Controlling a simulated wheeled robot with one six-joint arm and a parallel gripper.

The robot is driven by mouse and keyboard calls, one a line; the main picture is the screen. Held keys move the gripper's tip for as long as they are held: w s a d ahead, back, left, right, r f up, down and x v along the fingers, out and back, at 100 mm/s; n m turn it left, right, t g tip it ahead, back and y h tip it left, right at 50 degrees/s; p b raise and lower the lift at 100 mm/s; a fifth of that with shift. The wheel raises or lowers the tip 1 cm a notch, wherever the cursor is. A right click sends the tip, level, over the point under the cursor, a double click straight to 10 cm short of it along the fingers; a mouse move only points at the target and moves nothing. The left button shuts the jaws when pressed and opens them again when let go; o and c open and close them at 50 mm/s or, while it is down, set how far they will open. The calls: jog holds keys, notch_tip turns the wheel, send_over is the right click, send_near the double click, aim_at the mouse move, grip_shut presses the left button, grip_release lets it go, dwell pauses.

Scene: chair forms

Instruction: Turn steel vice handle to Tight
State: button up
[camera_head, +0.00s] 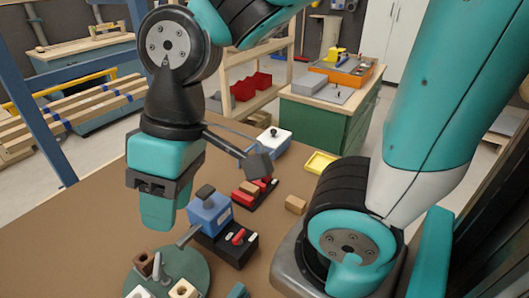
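My gripper (158,215) points down above the brown bench, left of the picture's middle. Its fingers overlap in this view, so I cannot tell its opening; nothing is seen held in it. A blue block-shaped fixture (210,214) with a dark knob on top stands just right of and below the gripper in the picture. A grey bar (188,236) sticks out at its lower left. A round green base (190,268) carries a grey upright lever (160,264) at the bottom left. I cannot tell for sure which of these is the steel vice handle, and no "Tight" mark is readable.
A black block with a red switch (238,237) stands by the blue fixture. Behind are a red part tray (250,193), a wooden block (295,204), a yellow tray (320,162) and a white box with a dark knob (273,142). Bare bench (60,245) lies left.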

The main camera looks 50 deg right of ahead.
jog(key=w+d+f+m+h+p, duration=0.1)
jog(key=w+d+f+m+h, duration=0.1)
jog(key=w+d+m, duration=1.05)
jog(key=w+d+f+m+h+p, duration=0.15)
jog(key=d+m, duration=0.25)
jog(key=d, duration=0.4)
jog(key=d+f+m, duration=0.2)
jog(key=d+m, duration=0.1)
jog(key=d, duration=0.6)
jog(key=d+f+m+h, duration=0.15)
jog(key=d+m, duration=0.25)
jog(key=d, duration=0.4)
jog(key=shift+y, duration=0.5)
jog(key=f, duration=0.6)
jog(key=f+p, duration=0.1)
jog(key=f, duration=0.4)
jog(key=f+p, duration=0.1)
jog(key=f, duration=0.5)
jog(key=shift+d+f, duration=0.25)
jog(key=shift+f, duration=0.1)
grip_shut()
